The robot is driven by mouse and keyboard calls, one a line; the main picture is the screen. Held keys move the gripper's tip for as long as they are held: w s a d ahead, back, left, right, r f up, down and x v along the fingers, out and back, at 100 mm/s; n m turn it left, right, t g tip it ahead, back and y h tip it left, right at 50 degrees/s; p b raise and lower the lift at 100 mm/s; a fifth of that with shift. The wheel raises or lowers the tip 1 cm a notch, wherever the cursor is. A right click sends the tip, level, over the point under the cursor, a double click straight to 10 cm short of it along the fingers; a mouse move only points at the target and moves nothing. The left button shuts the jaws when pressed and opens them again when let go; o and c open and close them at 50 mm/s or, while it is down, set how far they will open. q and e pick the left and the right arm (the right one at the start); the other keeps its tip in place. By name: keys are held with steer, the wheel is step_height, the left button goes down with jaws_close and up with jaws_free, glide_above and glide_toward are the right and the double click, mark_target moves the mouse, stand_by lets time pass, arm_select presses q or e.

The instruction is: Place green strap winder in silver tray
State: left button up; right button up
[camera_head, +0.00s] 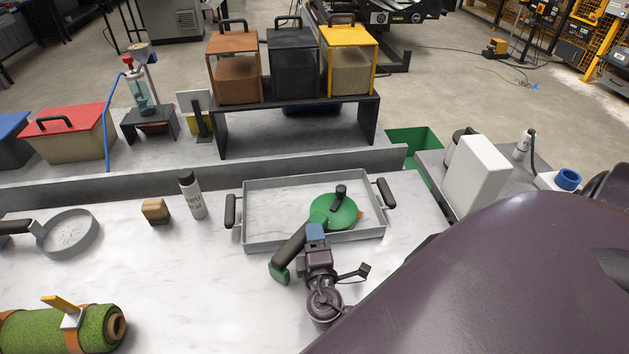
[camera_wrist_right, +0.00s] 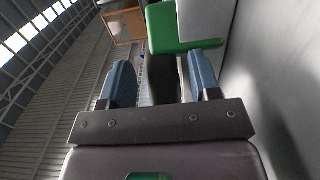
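The green strap winder (camera_head: 338,215) has a round green disc with a dark knob and a long dark handle ending in green. Its disc is over the right part of the silver tray (camera_head: 275,205), and its handle slants across the tray's front rim toward the lower left. My right gripper (camera_head: 314,233) is at the handle, close to the disc. In the right wrist view the blue fingers of that gripper (camera_wrist_right: 158,65) stand apart on either side of the dark handle, with a gap at the left finger; a green part of the winder (camera_wrist_right: 185,38) shows beyond. My left gripper is out of view.
A black rack (camera_head: 298,116) with bins stands behind.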

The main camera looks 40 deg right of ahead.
arm_select(q)
steer(key=shift+r, duration=0.1)
arm_select(e)
steer(key=shift+r, duration=0.2)
steer(key=b+v, duration=0.2)
steer(key=v, duration=0.9)
steer(key=shift+f, duration=0.15)
arm_select(q)
steer(key=shift+w+d+f, duration=0.1)
steer(key=shift+w+f, duration=0.35)
steer(key=shift+f, duration=0.3)
arm_select(e)
steer(key=shift+s+a, duration=0.25)
steer(key=shift+s, duration=0.2)
